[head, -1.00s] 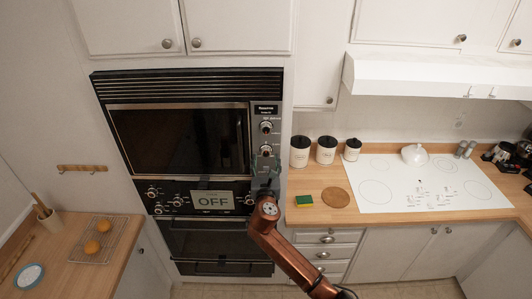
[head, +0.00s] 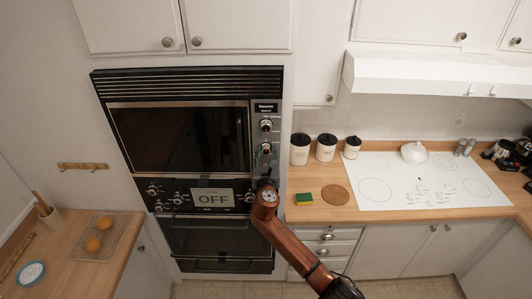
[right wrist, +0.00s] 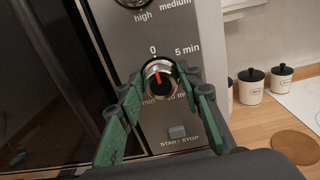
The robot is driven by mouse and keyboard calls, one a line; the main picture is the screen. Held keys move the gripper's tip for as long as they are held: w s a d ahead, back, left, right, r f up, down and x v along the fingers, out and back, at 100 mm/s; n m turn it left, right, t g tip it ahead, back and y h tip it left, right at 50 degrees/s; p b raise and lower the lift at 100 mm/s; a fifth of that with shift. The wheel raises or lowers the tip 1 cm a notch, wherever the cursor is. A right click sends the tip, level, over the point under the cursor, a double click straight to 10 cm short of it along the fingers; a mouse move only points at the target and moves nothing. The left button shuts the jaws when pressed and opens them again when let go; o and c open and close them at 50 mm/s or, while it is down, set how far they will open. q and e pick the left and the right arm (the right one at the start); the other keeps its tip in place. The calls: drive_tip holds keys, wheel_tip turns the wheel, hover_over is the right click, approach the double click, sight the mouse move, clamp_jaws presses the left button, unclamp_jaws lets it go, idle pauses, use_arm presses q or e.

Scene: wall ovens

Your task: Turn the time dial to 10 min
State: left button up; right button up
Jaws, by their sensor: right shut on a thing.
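The time dial (right wrist: 158,80) is a round silver knob with an orange pointer, on the oven's metal control panel in the right wrist view. Its pointer aims up, roughly at the 0 mark. A "5 min" label is at its upper right; the lower labels are partly hidden by my fingers. My right gripper (right wrist: 160,92) has its green fingers on both sides of the dial and is shut on it. In the head view this gripper (head: 266,157) is at the lower knob of the microwave panel, mostly covering it. My left gripper is not in view.
Another dial (head: 266,126) is above, and a START STOP button (right wrist: 177,131) is below the time dial. The lower oven display (head: 212,198) reads OFF. Canisters (head: 326,148), a sponge (head: 304,199) and a round board (head: 335,195) stand on the right counter.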

drive_tip(key=c, duration=0.5)
drive_tip(key=shift+c, duration=0.2)
